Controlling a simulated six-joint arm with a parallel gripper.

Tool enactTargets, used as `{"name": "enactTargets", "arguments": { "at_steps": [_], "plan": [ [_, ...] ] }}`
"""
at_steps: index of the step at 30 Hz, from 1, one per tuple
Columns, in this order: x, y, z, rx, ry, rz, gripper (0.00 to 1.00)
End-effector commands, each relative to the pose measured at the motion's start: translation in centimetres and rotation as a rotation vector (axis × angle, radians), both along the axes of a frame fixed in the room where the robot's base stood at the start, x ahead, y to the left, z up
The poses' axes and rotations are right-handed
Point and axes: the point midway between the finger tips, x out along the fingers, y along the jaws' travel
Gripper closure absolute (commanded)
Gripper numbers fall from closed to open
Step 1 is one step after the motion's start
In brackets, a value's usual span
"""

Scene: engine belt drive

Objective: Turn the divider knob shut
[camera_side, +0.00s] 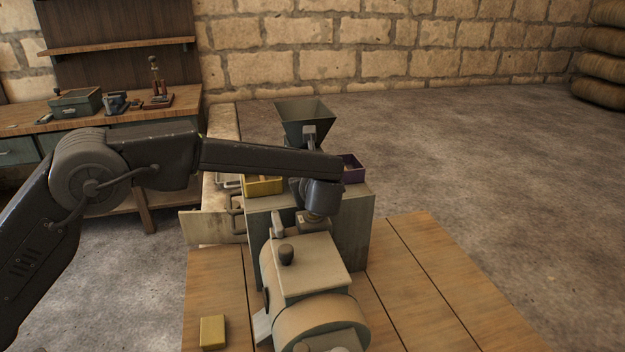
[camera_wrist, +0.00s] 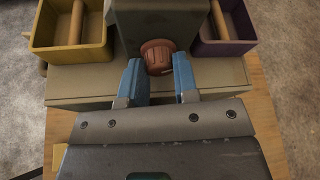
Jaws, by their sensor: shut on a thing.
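The reddish-brown divider knob (camera_wrist: 158,50) sits on the front of a grey housing (camera_wrist: 160,14), at the upper middle of the wrist view. My gripper (camera_wrist: 157,65) has one blue finger on each side of the knob and is shut on it. The knob is hidden there behind my wrist. I cannot tell from these views how far the knob is turned.
A dark hopper (camera_side: 305,122) stands behind my arm. A yellow bin (camera_wrist: 69,30) is left of the housing and a purple bin (camera_wrist: 222,35) is right. A beige engine (camera_side: 302,275) sits close in front of my gripper. A yellow block (camera_side: 212,331) lies on the wooden table (camera_side: 440,295).

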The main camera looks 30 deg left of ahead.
Motion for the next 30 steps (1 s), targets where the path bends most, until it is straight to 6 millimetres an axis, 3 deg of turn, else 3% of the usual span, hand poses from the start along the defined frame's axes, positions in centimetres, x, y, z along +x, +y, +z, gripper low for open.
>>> {"name": "enactTargets", "arguments": {
  "at_steps": [30],
  "plan": [
    [-0.22,0.17,-0.27,-0.418,-0.416,-0.001,0.96]
  ]
}}
